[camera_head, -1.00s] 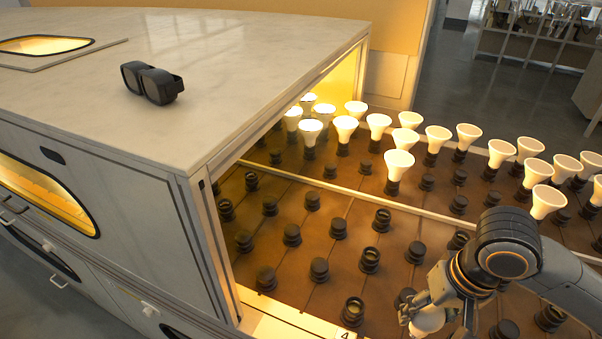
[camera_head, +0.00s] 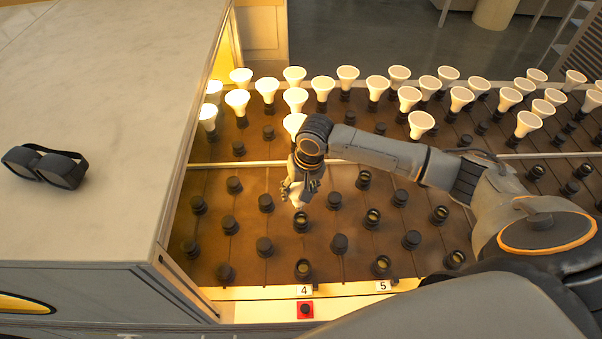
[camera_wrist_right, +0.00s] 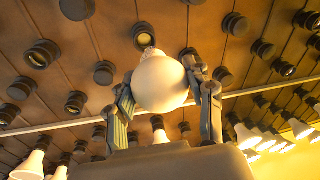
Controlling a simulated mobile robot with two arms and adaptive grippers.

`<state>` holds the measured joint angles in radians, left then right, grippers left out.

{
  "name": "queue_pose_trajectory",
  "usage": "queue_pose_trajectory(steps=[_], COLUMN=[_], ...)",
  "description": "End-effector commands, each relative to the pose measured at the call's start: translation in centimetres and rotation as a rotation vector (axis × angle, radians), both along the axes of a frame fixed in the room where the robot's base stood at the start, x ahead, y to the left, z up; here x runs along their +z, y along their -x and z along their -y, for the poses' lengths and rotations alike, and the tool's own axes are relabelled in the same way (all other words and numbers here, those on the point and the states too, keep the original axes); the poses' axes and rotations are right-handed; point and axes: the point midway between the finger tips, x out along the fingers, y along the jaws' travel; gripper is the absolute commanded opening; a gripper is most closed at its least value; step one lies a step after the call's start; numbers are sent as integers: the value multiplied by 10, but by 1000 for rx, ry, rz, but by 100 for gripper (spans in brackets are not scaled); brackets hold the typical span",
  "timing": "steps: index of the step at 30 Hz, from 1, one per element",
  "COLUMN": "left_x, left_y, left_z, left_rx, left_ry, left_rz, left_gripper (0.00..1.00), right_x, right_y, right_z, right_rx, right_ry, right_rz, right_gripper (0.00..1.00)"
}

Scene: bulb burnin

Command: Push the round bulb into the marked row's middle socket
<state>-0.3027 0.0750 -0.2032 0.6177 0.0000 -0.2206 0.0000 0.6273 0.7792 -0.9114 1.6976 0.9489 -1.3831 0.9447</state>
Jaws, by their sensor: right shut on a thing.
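My right gripper (camera_head: 298,194) is shut on a white round bulb (camera_wrist_right: 161,84) and holds it over the socket bed. In the wrist view the bulb sits between the two fingers (camera_wrist_right: 160,92), its base pointing at an open socket (camera_wrist_right: 145,35); I cannot tell the gap between them. In the head view the gripper hides most of the bulb. A red square (camera_head: 305,309) with a dark button lies by label 4 (camera_head: 304,290). Behind that label stand a front socket (camera_head: 303,269) and a second socket (camera_head: 300,222). The gripper covers the bed behind them. My left gripper is out of view.
Lit cone-shaped bulbs (camera_head: 347,77) stand in several sockets beyond the pale rail (camera_head: 235,164). A cabinet (camera_head: 110,110) with dark goggles (camera_head: 50,165) on top borders the bed at left. Label 5 (camera_head: 382,286) is on the front edge. My right arm spans the right side.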

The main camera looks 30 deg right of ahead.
Motion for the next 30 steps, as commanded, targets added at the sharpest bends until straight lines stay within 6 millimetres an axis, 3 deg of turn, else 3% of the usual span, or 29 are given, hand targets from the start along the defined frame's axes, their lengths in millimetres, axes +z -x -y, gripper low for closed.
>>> queue_pose_trajectory(steps=[1, 3, 8, 24, 30], left_x=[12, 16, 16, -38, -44], left_y=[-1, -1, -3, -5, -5], left_z=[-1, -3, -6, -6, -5], left_rx=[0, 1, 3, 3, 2], left_ry=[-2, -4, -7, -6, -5], left_rz=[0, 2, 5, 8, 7], left_gripper=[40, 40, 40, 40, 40], right_x=[4, 1, -5, -49, -52], right_y=[-1, -3, -5, -5, -5], right_z=[3, 6, 10, 10, 10], right_rx=[-5, -9, -13, -11, -11], right_ry=[0, 0, 0, -1, -1], right_rz=[-3, -2, -1, 2, 2], right_gripper=[24, 24, 24, 24, 24])
